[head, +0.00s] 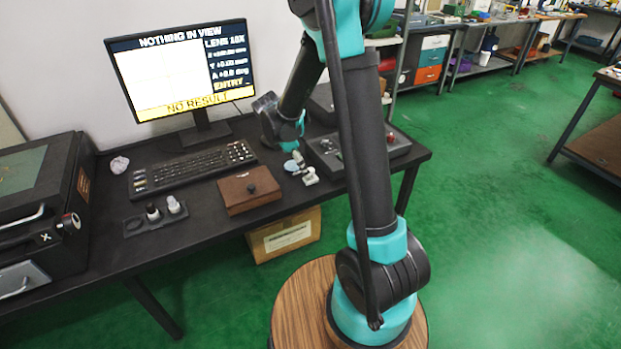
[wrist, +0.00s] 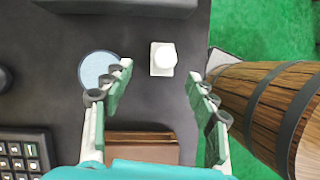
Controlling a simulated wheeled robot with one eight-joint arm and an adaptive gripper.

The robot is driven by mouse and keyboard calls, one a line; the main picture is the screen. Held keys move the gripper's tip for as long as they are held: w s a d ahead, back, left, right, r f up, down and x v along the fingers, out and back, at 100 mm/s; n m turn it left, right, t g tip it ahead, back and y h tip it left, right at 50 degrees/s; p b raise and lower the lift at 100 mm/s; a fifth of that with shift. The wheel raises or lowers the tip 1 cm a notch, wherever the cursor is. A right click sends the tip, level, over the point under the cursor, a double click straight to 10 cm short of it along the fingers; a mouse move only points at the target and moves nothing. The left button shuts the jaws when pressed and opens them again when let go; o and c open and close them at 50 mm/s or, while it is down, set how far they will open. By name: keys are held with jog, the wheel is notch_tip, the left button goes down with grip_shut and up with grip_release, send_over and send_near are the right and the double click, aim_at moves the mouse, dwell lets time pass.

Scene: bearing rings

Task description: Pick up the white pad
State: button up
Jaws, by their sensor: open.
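A small white piece with a square base and a rounded top, which looks like the white pad (wrist: 162,59), lies on the dark bench top. It also shows in the head view (head: 310,177). My gripper (wrist: 158,82) is open and empty, pointing down at the bench. In the wrist view the white piece lies just beyond the fingertips, between their lines, apart from both fingers. In the head view my gripper (head: 297,155) is low over the bench, close to the white piece. A pale blue disc (wrist: 99,70) lies left of the white piece, partly behind the left finger.
A brown case (head: 248,189) and a keyboard (head: 192,168) lie on the bench to the left. A dark tray (head: 393,150) with small parts is to the right. A small holder (head: 155,219) carries bottles. The monitor (head: 184,72) reads "nothing in view".

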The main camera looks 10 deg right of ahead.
aim_at(310, 169)
jog(key=d+f, duration=0.2)
jog(key=f, duration=0.1)
jog(key=shift+w+d+f, duration=0.1)
jog(key=shift+d, duration=0.15)
jog(key=shift+d+f, duration=0.2)
jog(key=shift+f, duration=0.45)
jog(key=c, duration=1.3)
jog(key=shift+r, duration=0.1)
notch_tip(310, 169, up, 20)
jog(key=shift+f, duration=0.1)
